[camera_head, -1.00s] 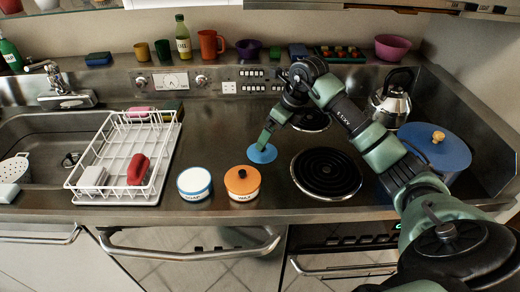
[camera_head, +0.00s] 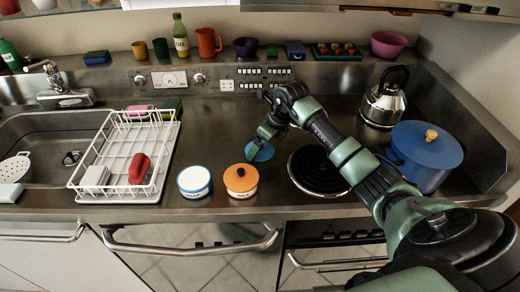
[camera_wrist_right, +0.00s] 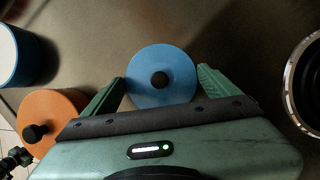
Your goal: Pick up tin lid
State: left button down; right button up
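The tin lid, a flat blue disc (camera_head: 262,153) with a dark knob, lies on the steel worktop left of the coil plates. In the right wrist view the lid (camera_wrist_right: 160,92) sits between the two green fingers of my right gripper (camera_wrist_right: 161,80). The gripper is open, with one finger close to each side of the rim; I cannot tell whether they touch it. In the head view my right gripper (camera_head: 264,137) is over the lid and partly hides it. A white tin with a blue rim (camera_head: 194,184) stands to the left. My left gripper is not in view.
An orange-lidded tin (camera_head: 241,183) stands close to the lid's left. A white dish rack (camera_head: 120,192) is farther left. A black coil plate (camera_head: 318,172), a blue pot (camera_head: 425,160) and a kettle (camera_head: 384,106) are to the right. The worktop behind the tins is clear.

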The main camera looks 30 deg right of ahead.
jog(key=shift+r, duration=0.15)
jog(key=shift+w+r, duration=0.1)
jog(key=shift+r, duration=0.25)
jog(key=r, duration=0.3)
jog(key=r+b, duration=0.1)
jog(key=r, duration=0.1)
jog(key=r+b, duration=0.1)
jog(key=r, duration=0.2)
jog(key=shift+a+r, duration=0.3)
jog(key=shift+a, duration=0.05)
jog(key=a+r+n+y+p, duration=0.15)
jog(key=a+p, duration=0.25)
jog(key=a, duration=0.4)
jog(key=n+g+p, duration=0.1)
jog(key=n+p, duration=0.4)
send_over(191, 177)
jog(key=s+d, duration=0.1)
jog(key=shift+m+y, duration=0.25)
jog(key=shift+s+f+b, duration=0.1)
jog(key=shift+f+b, duration=1.25)
jog(key=shift+f, duration=1.3)
jog(key=shift+d+f+b, duration=0.1)
jog(key=shift+f+b, duration=0.45)
jog(key=shift+f, duration=0.1)
jog(key=shift+r+b, duration=0.1)
jog(key=shift+b, duration=0.25)
jog(key=shift+f+b, duration=0.2)
jog(key=shift+b, duration=0.35)
